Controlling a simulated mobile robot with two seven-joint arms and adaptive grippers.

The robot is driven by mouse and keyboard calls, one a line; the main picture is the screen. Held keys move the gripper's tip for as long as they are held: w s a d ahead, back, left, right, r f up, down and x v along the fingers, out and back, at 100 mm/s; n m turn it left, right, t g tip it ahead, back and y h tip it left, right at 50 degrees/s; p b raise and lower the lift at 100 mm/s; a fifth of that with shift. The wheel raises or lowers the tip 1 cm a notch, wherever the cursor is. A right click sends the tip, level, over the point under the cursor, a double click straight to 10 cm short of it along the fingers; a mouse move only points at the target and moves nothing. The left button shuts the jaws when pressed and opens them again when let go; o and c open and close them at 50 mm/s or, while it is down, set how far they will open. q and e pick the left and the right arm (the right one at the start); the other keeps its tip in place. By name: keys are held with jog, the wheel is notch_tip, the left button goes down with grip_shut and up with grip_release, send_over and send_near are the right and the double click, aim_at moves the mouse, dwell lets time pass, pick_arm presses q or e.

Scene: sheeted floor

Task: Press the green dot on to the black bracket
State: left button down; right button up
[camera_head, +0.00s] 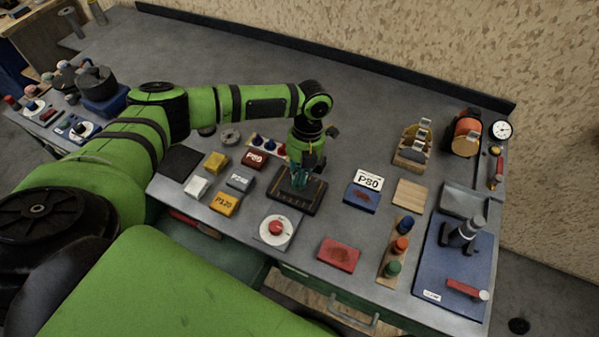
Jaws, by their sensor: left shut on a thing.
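My left gripper (303,174) points down over a black tray-like piece with yellowish marks (314,203) near the middle of the bench. It is shut on a small teal-green piece (298,180), which shows low between the fingers. The fingers hide most of this piece, so I cannot tell its shape or whether it touches the black piece. I cannot make out a separate black bracket; the gripper covers the middle of the black piece. My right gripper is not in view.
Sanding blocks, one a yellow block (224,203), lie left of the black piece. A red button on a white plate (275,228) is in front. To the right are a blue block (361,198), a wooden strip with coloured knobs (387,281) and a blue board (431,277).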

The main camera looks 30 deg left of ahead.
pick_arm(q)
jog(key=shift+f+b, duration=0.3)
jog(key=shift+f, duration=0.1)
dwell(0.3)
jog(key=c, duration=1.2)
grip_release()
jog(key=shift+c, duration=0.2)
jog(key=shift+w+r, duration=0.1)
jog(key=shift+r, duration=0.1)
jog(key=v, duration=1.1)
jog(key=shift+r, duration=0.35)
